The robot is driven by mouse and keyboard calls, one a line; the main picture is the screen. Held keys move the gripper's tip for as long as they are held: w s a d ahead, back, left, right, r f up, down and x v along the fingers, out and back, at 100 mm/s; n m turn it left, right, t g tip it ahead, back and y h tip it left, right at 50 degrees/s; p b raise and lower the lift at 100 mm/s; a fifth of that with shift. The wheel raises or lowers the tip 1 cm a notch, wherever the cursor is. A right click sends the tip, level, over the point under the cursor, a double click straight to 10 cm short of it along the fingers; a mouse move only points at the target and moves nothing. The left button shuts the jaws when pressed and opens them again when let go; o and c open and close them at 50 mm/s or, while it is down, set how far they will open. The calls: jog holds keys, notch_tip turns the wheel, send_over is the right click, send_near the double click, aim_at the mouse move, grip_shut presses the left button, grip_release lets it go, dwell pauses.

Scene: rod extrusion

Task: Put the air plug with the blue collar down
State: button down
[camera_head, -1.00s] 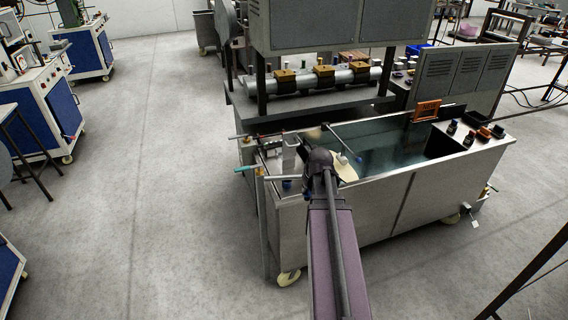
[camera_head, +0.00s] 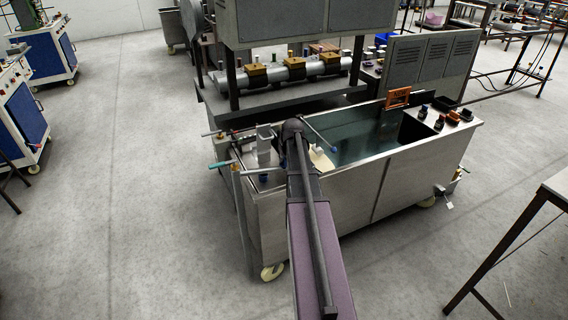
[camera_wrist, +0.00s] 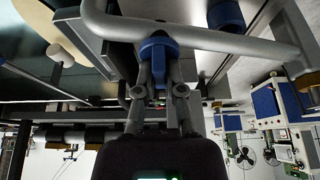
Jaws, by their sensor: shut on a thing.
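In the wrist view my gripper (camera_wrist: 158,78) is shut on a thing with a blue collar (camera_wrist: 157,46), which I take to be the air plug. The collar sits between the fingertips, close to a grey bent bar (camera_wrist: 205,38); I cannot tell whether they touch. In the head view my arm reaches over the left end of the steel water tank (camera_head: 330,195). The arm's dark end hides the gripper and the plug there.
A teal-ended bar (camera_head: 221,164) sticks out at the tank's left end. A rod with a blue end (camera_head: 333,149) crosses the water. Small dark bottles (camera_head: 438,122) stand on the tank's right end. A bench (camera_head: 556,186) stands at far right.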

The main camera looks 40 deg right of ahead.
jog(key=shift+w+d, duration=0.45)
jog(key=shift+w, duration=0.05)
jog(key=shift+w+d+f, duration=0.1)
jog(key=shift+w+d, duration=0.15)
jog(key=shift+w, duration=0.1)
jog(key=shift+w+d+f, duration=0.15)
jog(key=shift+w+d, duration=0.05)
jog(key=shift+w, duration=0.05)
jog(key=shift+s+a+f+b, duration=0.1)
jog(key=shift+f+b, duration=1.55)
jog(key=shift+b, duration=0.2)
jog(key=shift+f, duration=0.2)
jog(key=c, duration=0.7)
grip_release()
jog(key=shift+r, duration=0.1)
jog(key=shift+c, duration=0.2)
jog(key=shift+r, duration=0.15)
